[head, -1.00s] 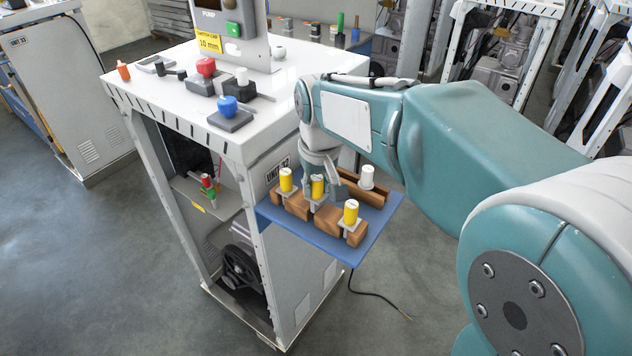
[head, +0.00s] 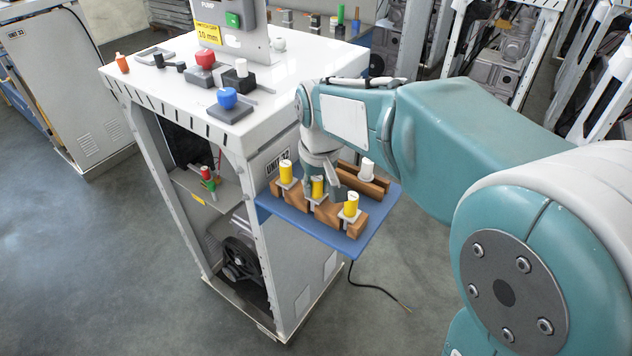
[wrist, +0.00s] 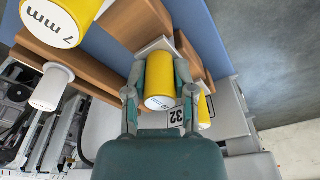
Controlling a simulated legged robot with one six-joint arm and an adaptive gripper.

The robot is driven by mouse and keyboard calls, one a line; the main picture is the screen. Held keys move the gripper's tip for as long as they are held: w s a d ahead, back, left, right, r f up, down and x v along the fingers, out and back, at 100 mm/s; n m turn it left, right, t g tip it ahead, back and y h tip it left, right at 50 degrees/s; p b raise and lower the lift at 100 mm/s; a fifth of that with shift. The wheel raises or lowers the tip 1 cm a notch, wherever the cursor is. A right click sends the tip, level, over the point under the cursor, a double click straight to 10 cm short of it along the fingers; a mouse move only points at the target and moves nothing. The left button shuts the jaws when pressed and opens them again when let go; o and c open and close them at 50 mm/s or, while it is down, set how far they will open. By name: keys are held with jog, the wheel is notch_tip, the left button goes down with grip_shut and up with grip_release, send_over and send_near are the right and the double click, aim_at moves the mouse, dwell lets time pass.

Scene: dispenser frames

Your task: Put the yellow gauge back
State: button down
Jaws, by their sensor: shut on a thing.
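My gripper (head: 318,168) is shut on the middle yellow gauge (head: 318,188), a yellow cylinder with a pale square plate. In the wrist view the fingers (wrist: 160,88) grip both sides of this gauge (wrist: 160,85). It sits in line with the front wooden rack (head: 325,212), between two other yellow gauges, one at left (head: 286,172) and one at right (head: 351,205). Its plate is at the rack, but I cannot tell whether it rests fully on it. The wrist view shows "7 mm" on a neighbouring yellow gauge (wrist: 65,18).
The racks stand on a blue shelf (head: 345,244) on the cabinet's side. A white-capped gauge (head: 367,167) stands in the rear wooden rack (head: 375,186). The white cabinet top (head: 165,95) carries blue and red knobs. A black cable hangs below the shelf.

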aim_at(320, 200)
jog(key=shift+f, duration=0.1)
jog(key=shift+c, duration=1.8)
grip_release()
notch_tip(320, 200, up, 12)
jog(key=s, duration=0.1)
jog(key=shift+s+d+f, duration=0.15)
jog(key=shift+s+d, duration=0.05)
jog(key=shift+d, duration=0.1)
jog(key=s+d+f+m+t, duration=0.1)
jog(key=s+d+f, duration=0.3)
jog(key=s, duration=0.5)
jog(key=s+d+f+m+t, duration=0.2)
jog(key=s+d+f+t, duration=0.1)
jog(key=s+d, duration=0.5)
jog(key=shift+s+f+m, duration=0.3)
jog(key=shift+s+f, duration=0.1)
